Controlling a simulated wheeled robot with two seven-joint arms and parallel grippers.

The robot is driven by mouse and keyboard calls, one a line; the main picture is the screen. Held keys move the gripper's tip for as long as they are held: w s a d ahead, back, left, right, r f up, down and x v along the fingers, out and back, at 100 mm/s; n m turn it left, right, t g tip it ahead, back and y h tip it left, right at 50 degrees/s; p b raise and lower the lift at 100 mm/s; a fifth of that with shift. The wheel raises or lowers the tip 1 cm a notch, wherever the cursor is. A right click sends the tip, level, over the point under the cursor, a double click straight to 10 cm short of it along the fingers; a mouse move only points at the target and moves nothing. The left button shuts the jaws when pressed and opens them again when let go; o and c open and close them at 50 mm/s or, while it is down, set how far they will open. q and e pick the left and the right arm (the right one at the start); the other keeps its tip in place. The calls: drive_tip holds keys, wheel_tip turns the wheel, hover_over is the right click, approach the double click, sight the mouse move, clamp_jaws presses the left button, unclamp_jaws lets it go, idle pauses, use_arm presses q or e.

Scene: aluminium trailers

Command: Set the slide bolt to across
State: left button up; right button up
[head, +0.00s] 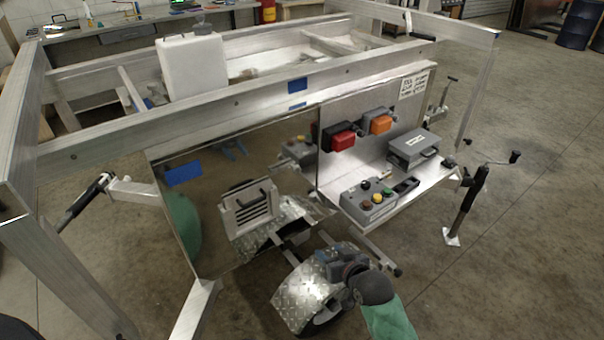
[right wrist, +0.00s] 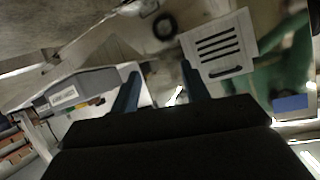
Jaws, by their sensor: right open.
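I cannot pick out the slide bolt with certainty. A short grey rod shape (head: 292,162) shows by the right edge of the shiny panel (head: 200,160) in the head view, and I cannot tell if it is a bolt or a reflection. My right gripper (head: 328,252) is low in front of the trailer, above the tread-plate fender, apart from the panel. In the right wrist view its two blue-grey fingers (right wrist: 160,78) stand apart with nothing seen between them. My left gripper is not in view.
A shelf (head: 412,200) holds a button box (head: 369,201) and a grey case (head: 414,148), below a red lamp (head: 339,136) and an orange lamp (head: 378,122). A louvred plate (head: 247,208) and the tread-plate fender (head: 303,293) lie near my right arm.

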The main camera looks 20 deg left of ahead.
drive_tip(key=w+a+r+n+t+y, duration=0.1)
drive_tip(key=w+a+r+n+y, duration=0.15)
drive_tip(key=w+a+r, duration=0.35)
drive_tip(key=n+y, duration=0.1)
drive_tip(key=y, duration=0.2)
approach(298, 170)
drive_tip(key=p+x, duration=0.1)
drive_tip(key=x, duration=0.6)
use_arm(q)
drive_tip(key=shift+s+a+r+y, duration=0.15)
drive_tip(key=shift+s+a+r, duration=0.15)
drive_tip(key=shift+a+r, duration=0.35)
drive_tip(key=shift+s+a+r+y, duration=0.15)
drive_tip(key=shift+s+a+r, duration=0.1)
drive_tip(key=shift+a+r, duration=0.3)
use_arm(e)
drive_tip(key=shift+w+a, duration=0.35)
drive_tip(key=shift+a, duration=0.15)
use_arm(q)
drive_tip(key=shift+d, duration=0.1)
